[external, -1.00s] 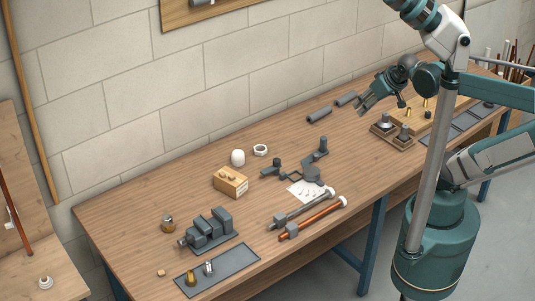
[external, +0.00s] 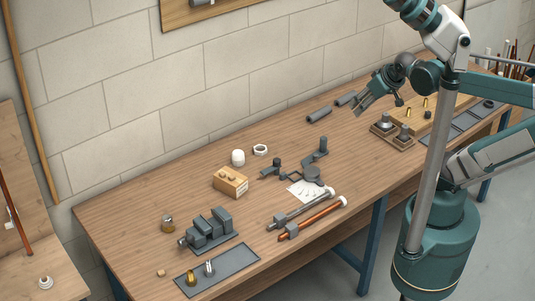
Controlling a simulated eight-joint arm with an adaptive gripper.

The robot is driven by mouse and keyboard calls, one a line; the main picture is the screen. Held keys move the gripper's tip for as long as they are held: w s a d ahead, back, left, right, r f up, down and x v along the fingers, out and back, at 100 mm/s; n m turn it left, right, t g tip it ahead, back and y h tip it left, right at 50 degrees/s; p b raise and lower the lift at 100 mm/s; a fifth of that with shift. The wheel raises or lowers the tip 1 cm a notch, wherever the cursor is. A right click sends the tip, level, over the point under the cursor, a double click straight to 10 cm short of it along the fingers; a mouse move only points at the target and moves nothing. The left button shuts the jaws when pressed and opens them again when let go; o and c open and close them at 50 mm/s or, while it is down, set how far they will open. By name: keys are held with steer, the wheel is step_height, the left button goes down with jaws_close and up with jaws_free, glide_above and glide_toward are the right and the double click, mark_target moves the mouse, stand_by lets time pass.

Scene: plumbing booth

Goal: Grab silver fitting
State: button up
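A small silver fitting (external: 210,267) stands on a flat dark grey tray (external: 236,263) at the front left end of the workbench. A brass fitting (external: 191,278) stands beside it on the same tray, to its left. My gripper (external: 358,107) is far from them, above the back right part of the bench, pointing down and to the left. It is too small in view to tell whether its fingers are apart. I see nothing held in it.
A grey vise (external: 208,230) stands just behind the tray. Two wrenches (external: 305,212), a cardboard box (external: 230,182) and a white cap (external: 238,157) lie mid-bench. A wooden block with grey fittings (external: 392,136) is below my gripper's right. The bench's left part has bare wood.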

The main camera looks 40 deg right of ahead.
steer(key=w+a+f+n+g+y+b, duration=0.15)
steer(key=w+a+n, duration=0.25)
steer(key=a, duration=0.7)
steer(key=w+a+f+n+g, duration=0.1)
steer(key=w+a+f+n, duration=0.2)
steer(key=a, duration=0.9)
steer(key=w+a+n+g, duration=0.2)
steer(key=w+a+n, duration=0.25)
steer(key=a, duration=0.65)
steer(key=n+g+h+b, duration=0.2)
steer(key=n+g, duration=0.1)
steer(key=n, duration=0.6)
glide_above(209, 261)
steer(key=shift+t, duration=0.25)
step_height(209, 261, down, 22)
steer(key=shift+d+r, duration=0.1)
steer(key=shift+r, duration=0.05)
steer(key=shift+f, duration=1.4)
steer(key=shift+f, duration=0.1)
